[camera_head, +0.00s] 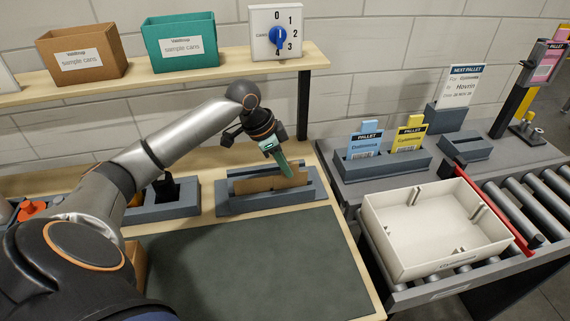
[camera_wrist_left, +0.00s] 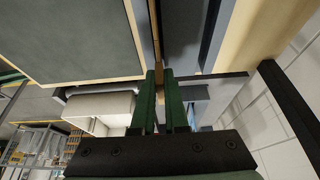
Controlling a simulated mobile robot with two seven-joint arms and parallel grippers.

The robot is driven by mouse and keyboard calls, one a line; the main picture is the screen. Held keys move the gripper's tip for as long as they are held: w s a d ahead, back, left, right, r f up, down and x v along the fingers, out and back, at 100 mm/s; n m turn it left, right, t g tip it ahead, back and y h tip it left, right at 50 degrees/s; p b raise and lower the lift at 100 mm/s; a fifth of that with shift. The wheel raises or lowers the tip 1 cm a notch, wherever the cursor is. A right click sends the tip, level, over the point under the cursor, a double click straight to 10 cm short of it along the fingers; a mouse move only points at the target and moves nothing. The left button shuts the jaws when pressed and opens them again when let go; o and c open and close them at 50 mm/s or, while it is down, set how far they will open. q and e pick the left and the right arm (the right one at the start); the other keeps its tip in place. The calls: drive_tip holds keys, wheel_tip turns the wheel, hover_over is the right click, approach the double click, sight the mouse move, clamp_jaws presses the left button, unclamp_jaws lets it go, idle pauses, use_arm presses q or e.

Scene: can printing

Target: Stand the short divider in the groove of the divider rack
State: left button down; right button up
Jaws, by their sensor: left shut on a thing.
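The short divider is a brown card panel (camera_head: 258,185) at the grey divider rack (camera_head: 270,203), which stands at the back edge of the dark mat. Its lower part is hidden behind the rack's front wall, so I cannot tell how deep it sits in the groove. My left gripper (camera_head: 284,169) reaches down from above and is shut on the divider's upper edge, towards its right end. In the left wrist view the green fingers (camera_wrist_left: 160,85) close on a thin brown edge, the divider (camera_wrist_left: 156,38). My right gripper is not in view.
A second grey holder (camera_head: 170,208) with a black item stands left of the rack. The dark mat (camera_head: 250,265) in front is clear. A white tray (camera_head: 375,213) sits on the rollers at right, near a card holder (camera_head: 365,173). A shelf (camera_head: 160,80) with two boxes hangs behind.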

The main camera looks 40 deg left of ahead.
use_arm(q)
drive_tip(key=c, duration=0.9)
unclamp_jaws()
drive_tip(key=shift+o, duration=0.2)
drive_tip(key=v, duration=1.2)
drive_tip(key=shift+r, duration=0.25)
drive_tip(key=shift+s+f, duration=0.1)
